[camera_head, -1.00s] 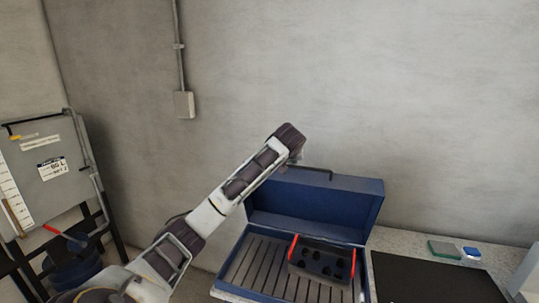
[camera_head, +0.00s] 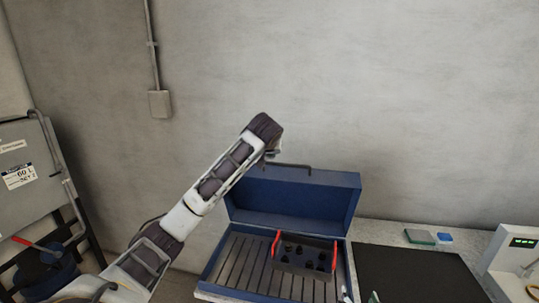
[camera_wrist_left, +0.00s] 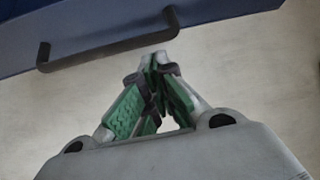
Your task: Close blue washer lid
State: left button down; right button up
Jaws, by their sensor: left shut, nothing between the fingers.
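The blue washer (camera_head: 216,276) stands on the bench with its blue lid (camera_head: 290,205) raised and tilted back toward the wall. A dark bar handle (camera_head: 296,168) runs along the lid's top edge. My left gripper (camera_head: 272,154) is at the lid's upper left corner, partly hidden by my wrist. In the left wrist view its green-padded fingers (camera_wrist_left: 158,62) are shut and empty, with their tips just below the handle (camera_wrist_left: 110,48) and lid edge (camera_wrist_left: 190,12). Contact cannot be told. Small pale and green tips, probably my right gripper (camera_head: 360,296), show at the bottom edge.
A dark block with red handles (camera_head: 304,256) sits on the washer's slatted floor. A black mat (camera_head: 415,272), a green box (camera_head: 419,237) and a blue-lidded box (camera_head: 445,238) are to the right. A device with a green display (camera_head: 523,242) stands at far right.

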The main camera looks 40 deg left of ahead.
pick_arm(q)
jog(key=shift+v, duration=1.5)
jog(key=shift+a+f, duration=0.1)
